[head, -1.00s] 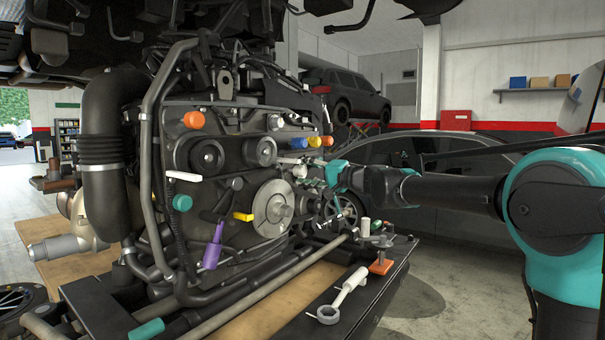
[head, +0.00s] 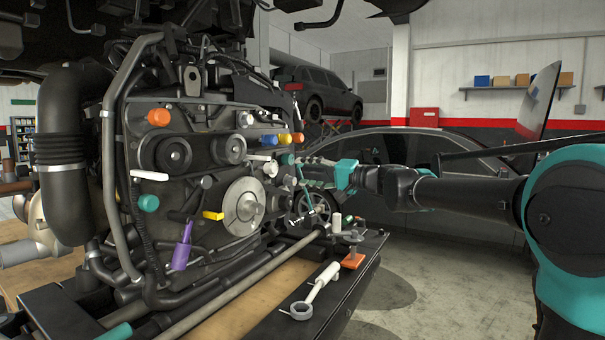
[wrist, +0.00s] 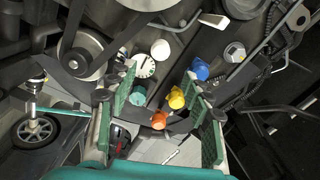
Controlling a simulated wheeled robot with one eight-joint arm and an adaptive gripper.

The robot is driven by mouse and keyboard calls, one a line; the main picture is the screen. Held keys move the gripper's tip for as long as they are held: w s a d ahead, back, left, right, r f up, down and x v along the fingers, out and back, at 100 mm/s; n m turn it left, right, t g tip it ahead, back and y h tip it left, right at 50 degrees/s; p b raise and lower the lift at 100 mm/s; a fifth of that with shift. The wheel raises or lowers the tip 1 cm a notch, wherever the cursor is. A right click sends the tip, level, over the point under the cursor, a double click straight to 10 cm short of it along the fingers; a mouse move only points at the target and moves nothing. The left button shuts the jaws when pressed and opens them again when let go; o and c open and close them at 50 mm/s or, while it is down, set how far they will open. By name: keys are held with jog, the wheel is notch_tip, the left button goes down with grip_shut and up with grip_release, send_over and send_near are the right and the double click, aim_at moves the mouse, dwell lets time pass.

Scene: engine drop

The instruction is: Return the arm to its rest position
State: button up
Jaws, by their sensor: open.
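My arm reaches in from the right in the head view, with my gripper (head: 306,172) just right of the engine (head: 205,120). The gripper is open and empty. In the wrist view my gripper (wrist: 160,92) shows two green-padded fingers spread apart, with the engine front beyond them. Blue (wrist: 200,69), yellow (wrist: 176,97) and orange (wrist: 159,119) caps appear between and beside the fingers. I see no contact between the fingers and the engine, though the exact gap is hard to judge.
A dark bench (head: 333,318) below the engine holds a white ring-ended tool (head: 316,293) and an orange-based piece (head: 353,258). A grey car (head: 450,160) stands behind my arm. Open floor (head: 430,285) lies right of the bench.

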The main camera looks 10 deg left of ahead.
jog(key=s+d+f+h, duration=0.3)
jog(key=s+d+f, duration=0.15)
jog(key=f, duration=0.65)
jog(key=s+d+f+n+g+h, duration=0.1)
jog(key=s+d+f+h, duration=0.25)
jog(key=d+f, duration=0.45)
jog(key=s+d+f+h, duration=0.3)
jog(key=s+f, duration=0.1)
jog(key=f, duration=0.9)
jog(key=s+d+f+g+h, duration=0.1)
jog(key=s+d+f+h, duration=0.6)
jog(key=s+d+f, duration=0.7)
jog(key=d+f, duration=0.2)
jog(key=d, duration=0.2)
jog(key=shift+d+m, duration=0.2)
jog(key=shift+m, duration=0.1)
